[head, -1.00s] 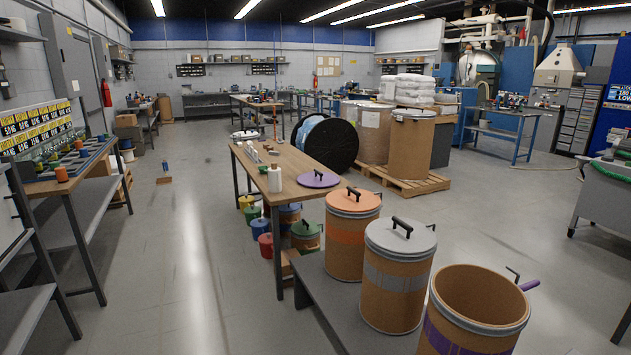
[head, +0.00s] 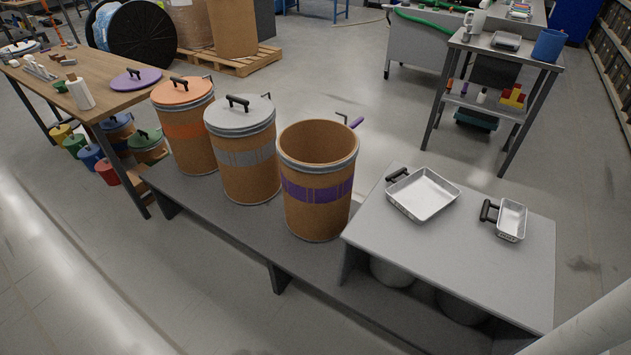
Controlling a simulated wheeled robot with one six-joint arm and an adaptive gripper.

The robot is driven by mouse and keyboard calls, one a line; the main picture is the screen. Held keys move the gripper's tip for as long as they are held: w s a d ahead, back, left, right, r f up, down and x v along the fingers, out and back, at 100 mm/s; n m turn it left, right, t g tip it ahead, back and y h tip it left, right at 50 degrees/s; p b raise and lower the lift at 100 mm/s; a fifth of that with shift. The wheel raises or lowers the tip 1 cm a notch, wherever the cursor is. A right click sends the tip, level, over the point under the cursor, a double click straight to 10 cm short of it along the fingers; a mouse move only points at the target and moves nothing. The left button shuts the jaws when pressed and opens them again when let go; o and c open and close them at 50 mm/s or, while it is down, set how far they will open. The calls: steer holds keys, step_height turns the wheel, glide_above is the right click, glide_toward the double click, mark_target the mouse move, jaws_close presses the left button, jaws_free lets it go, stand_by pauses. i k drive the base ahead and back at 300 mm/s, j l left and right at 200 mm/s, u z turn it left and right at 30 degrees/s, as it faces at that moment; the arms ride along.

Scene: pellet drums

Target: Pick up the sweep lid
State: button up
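A purple lid (head: 136,79) with a dark handle lies flat on the wooden table at the left. An orange lid (head: 182,91) sits on the orange-banded drum (head: 188,133). A grey lid (head: 239,113) sits on the grey-banded drum (head: 247,161). The purple-banded drum (head: 317,189) is open and has no lid on it. My gripper is not in view.
The drums stand on a low dark bench (head: 225,222). Beside it, a grey table (head: 440,255) holds a large metal tray (head: 423,194) and a small metal pan (head: 511,221). A steel cart (head: 490,105) stands behind. The floor at the lower left is clear.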

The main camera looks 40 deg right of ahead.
mark_target(134, 79)
steer(key=i+j+u, duration=0.4)
steer(key=i, duration=0.6)
steer(key=i+u, duration=0.4)
steer(key=i, duration=0.65)
steer(key=i+j+z, duration=0.1)
steer(key=i+z, duration=0.2)
steer(key=i, duration=0.2)
steer(key=i+j+z, duration=0.3)
steer(key=i, duration=0.2)
steer(key=i+j+z, duration=0.3)
steer(key=i, duration=0.15)
steer(key=i+j+z, duration=0.2)
steer(key=z, duration=0.25)
steer(key=i+j+z, duration=0.3)
steer(key=z, duration=0.15)
steer(key=i+j+z, duration=0.2)
steer(key=j+z, duration=0.25)
steer(key=i+j+z, duration=0.1)
steer(key=j+z, duration=0.65)
steer(key=j, duration=0.3)
steer(key=i+j, duration=0.35)
steer(key=i, duration=0.1)
